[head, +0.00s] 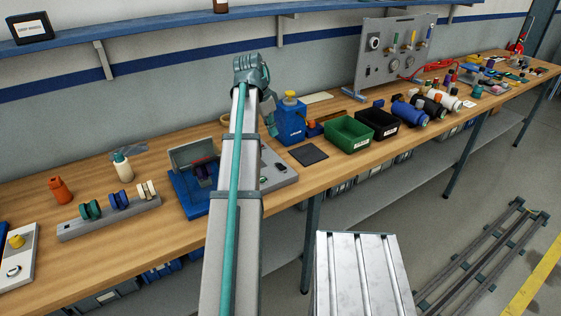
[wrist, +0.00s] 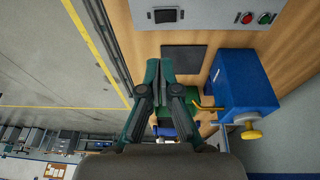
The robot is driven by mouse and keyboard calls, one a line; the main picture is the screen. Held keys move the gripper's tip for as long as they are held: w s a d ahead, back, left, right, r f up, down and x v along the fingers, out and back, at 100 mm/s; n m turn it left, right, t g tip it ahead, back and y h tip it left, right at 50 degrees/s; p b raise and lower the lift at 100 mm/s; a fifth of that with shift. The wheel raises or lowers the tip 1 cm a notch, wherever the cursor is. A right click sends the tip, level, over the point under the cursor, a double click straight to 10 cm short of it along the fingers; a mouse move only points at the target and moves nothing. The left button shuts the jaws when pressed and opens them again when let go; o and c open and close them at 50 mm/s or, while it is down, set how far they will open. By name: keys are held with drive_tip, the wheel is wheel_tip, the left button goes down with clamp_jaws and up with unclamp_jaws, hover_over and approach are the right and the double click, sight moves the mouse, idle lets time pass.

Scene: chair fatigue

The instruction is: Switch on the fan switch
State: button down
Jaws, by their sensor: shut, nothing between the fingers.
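A grey panel (head: 287,182) lies on the bench, partly behind my arm in the head view, with a small dark rectangular part (head: 281,167) on it. In the wrist view the panel (wrist: 205,18) is at the top edge, with a dark rectangular part (wrist: 165,15), a red button (wrist: 246,18) and a green button (wrist: 265,18). I cannot tell which of these is the fan switch, or whether it is on. My gripper (wrist: 160,68) is shut and empty, with its tips apart from the panel in the picture. In the head view my gripper (head: 271,129) points down by a blue box.
The blue box (head: 291,124) with a yellow top stands close beside my gripper. A dark flat pad (head: 309,154) lies in front of it. Green (head: 349,135) and black (head: 378,123) bins stand to the right. A blue machine (head: 191,191) is left of my arm.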

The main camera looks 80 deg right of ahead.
drive_tip(key=shift+f, duration=0.1)
drive_tip(key=p, duration=0.3)
approach(283, 167)
drive_tip(key=x, duration=0.5)
drive_tip(key=shift+s+d, duration=0.1)
drive_tip(key=shift+s, duration=0.1)
drive_tip(key=shift+x, duration=0.9)
drive_tip(key=shift+w, duration=0.15)
